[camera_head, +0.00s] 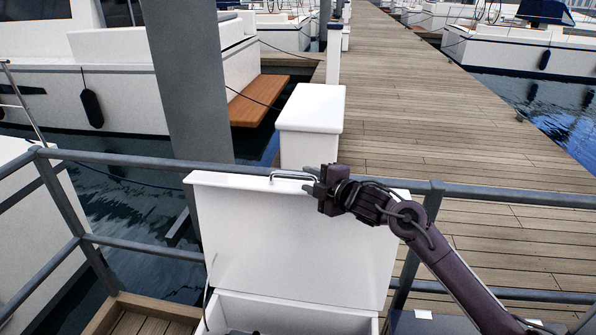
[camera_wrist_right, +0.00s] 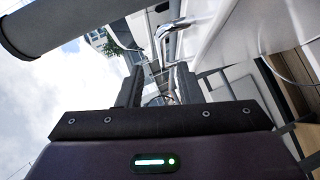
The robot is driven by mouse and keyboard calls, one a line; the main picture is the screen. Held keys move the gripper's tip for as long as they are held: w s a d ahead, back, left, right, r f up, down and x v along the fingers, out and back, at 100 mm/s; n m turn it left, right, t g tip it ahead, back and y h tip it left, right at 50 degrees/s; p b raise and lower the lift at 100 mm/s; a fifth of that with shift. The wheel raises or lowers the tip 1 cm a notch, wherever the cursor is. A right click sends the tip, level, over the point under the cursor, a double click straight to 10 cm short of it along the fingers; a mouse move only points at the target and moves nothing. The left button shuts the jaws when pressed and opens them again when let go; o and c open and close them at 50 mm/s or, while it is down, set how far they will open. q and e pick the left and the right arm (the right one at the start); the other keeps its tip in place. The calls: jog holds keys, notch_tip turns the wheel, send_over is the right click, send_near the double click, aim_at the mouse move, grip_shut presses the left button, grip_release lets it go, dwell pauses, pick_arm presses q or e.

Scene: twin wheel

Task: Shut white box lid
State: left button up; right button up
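The white box stands low in front of me in the head view, with its lid (camera_head: 290,240) raised upright. The box body (camera_head: 290,312) is open below it, and I see part of its inside. A metal handle (camera_head: 290,175) sits on the lid's top edge; it also shows in the right wrist view (camera_wrist_right: 170,30). My right gripper (camera_head: 312,180) is at the right end of the handle. Its two fingers (camera_wrist_right: 160,88) are apart with a gap between them. I cannot tell whether they touch the handle. My left gripper is not in view.
A grey railing (camera_head: 130,158) runs behind the lid, with a thick grey post (camera_head: 190,80) at the left. Beyond it are a white dock box (camera_head: 312,110), a wooden pier (camera_head: 430,110), water and moored boats.

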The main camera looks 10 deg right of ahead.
aim_at(297, 175)
jog(key=x, duration=0.3)
jog(key=shift+w, duration=0.1)
jog(key=shift+p+x, duration=0.45)
jog(key=shift+x, duration=0.8)
jog(key=shift+d+f, duration=0.1)
jog(key=shift+f, duration=0.05)
jog(key=shift+c, duration=0.4)
jog(key=c, duration=0.5)
grip_shut()
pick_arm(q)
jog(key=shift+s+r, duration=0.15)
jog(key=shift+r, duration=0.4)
